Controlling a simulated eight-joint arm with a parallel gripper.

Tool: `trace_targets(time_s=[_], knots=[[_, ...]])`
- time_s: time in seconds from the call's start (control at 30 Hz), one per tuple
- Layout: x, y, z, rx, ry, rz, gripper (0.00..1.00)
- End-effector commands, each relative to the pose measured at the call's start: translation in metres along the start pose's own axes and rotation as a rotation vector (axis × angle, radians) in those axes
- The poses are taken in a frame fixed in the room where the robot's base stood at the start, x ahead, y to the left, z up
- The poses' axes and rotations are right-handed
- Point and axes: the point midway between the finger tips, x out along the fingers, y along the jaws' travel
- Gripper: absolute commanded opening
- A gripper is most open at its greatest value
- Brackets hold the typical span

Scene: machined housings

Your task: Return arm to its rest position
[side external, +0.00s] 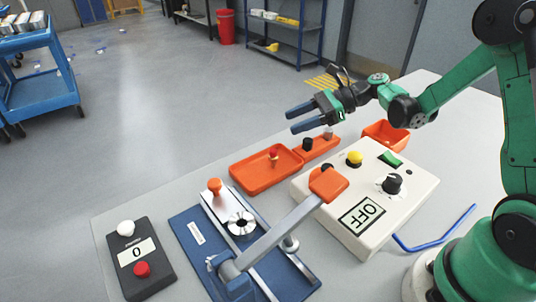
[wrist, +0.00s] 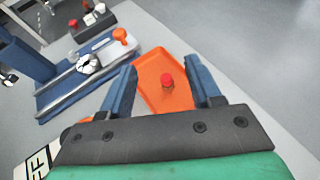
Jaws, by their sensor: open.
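My gripper (side external: 301,117) is open and empty, held in the air above the back of the table in the side external view. Its two blue fingers point left, apart from each other. In the wrist view the gripper (wrist: 164,88) has an orange tray (wrist: 154,74) with a red-topped piece (wrist: 167,80) showing below and between the fingers. In the side external view, the orange tray (side external: 254,181) lies on the table in front of and below the gripper, with the red-topped piece (side external: 274,155) in it.
A cream control box (side external: 400,205) reading OFF stands right of the tray. A blue fixture (side external: 195,235) with a grey, orange-ended lever stands in front. A counter box (side external: 133,262) reads 0. An orange bin (side external: 386,136) and a blue hex key (side external: 440,236) lie near my arm.

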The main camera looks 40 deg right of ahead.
Motion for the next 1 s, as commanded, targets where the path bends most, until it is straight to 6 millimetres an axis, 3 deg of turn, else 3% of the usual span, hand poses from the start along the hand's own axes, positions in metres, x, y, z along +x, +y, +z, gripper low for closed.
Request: trace_targets(time_s=[0.23, 0.37, 0.67, 0.9, 1.0], knots=[[0.001, 0.002, 0.003, -0.035, 0.023, -0.001, 0.57], [0.004, 0.012, 0.012, -0.206, 0.129, -0.002, 0.57], [-0.006, 0.063, 0.028, -1.015, 0.558, 0.121, 0.57], [-0.031, 0.098, 0.025, -1.718, 0.856, 0.375, 0.57], [-0.04, 0.106, 0.023, -1.944, 0.941, 0.484, 0.57]])
